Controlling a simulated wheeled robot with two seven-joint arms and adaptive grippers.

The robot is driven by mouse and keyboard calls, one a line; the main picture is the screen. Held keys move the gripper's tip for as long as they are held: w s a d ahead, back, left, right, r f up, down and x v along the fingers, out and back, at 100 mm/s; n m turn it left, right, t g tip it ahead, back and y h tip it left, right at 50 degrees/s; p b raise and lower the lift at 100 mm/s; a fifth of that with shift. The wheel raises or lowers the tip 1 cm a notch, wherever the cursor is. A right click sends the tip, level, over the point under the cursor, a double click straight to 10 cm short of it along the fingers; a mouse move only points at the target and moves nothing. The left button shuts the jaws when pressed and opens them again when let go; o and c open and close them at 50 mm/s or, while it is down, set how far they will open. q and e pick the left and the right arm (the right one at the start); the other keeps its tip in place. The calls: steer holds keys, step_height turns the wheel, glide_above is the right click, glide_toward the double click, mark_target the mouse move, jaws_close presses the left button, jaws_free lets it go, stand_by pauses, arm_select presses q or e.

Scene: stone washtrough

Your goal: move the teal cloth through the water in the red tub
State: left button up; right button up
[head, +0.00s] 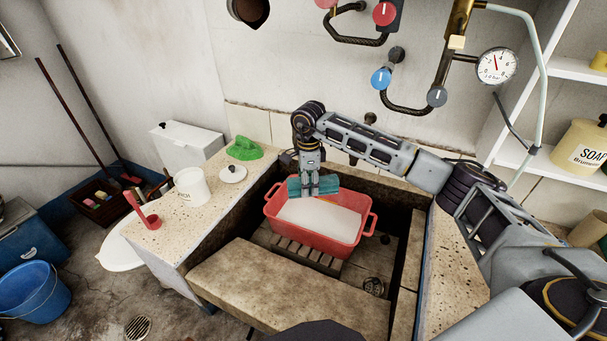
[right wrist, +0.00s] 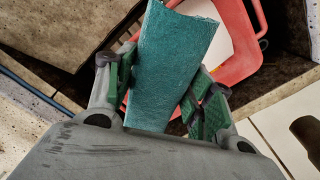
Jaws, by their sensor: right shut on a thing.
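The red tub (head: 317,242) stands on slats inside the stone washtrough, with whitish water (head: 325,216) in it. My right gripper (head: 310,192) is over the tub's far left part and points down. It is shut on the teal cloth (head: 327,184), which hangs at the tub's back rim. In the right wrist view the cloth (right wrist: 172,65) sticks out between the green finger pads, with the red tub (right wrist: 236,25) behind it. I cannot tell whether the cloth's lower edge touches the water. My left gripper is not in view.
The stone trough's front ledge (head: 275,290) and side walls surround the tub. On the left counter stand a white pot (head: 190,187), a lid (head: 233,174), a red scoop (head: 146,214) and a green item (head: 244,149). Pipes and a gauge (head: 496,66) are on the back wall.

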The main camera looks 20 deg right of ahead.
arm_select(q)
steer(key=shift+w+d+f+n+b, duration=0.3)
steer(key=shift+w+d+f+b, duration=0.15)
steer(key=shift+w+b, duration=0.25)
arm_select(e)
steer(key=s+d+f+m, duration=0.2)
steer(key=d+f+m, duration=0.2)
steer(key=f+m, duration=0.2)
step_height(320, 180, down, 3)
steer(key=shift+d+r+m, duration=0.15)
steer(key=shift+d+m, duration=0.05)
steer(key=shift+m, duration=0.2)
